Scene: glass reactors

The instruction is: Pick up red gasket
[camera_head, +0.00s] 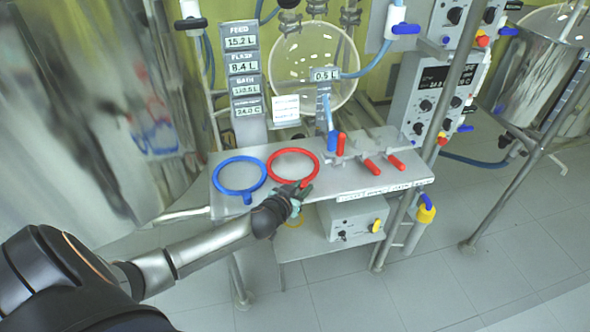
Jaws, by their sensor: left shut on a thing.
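The red gasket (268,165) is a ring on the metal shelf (225,206), to the right of a similar blue ring (216,178). My left gripper (301,187) is at the ring's near right edge, shut on the red gasket there. The fingers hide that part of the ring. The ring looks level and close to the shelf top; I cannot tell whether it touches the shelf. My right gripper is not in view.
Red-handled tools (371,167) lie at the shelf's right, beside upright blue and red handles (341,144). Displays (243,67) and a round glass vessel (309,60) stand behind. A shiny tank (90,120) fills the left. Metal legs (506,196) stand at right.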

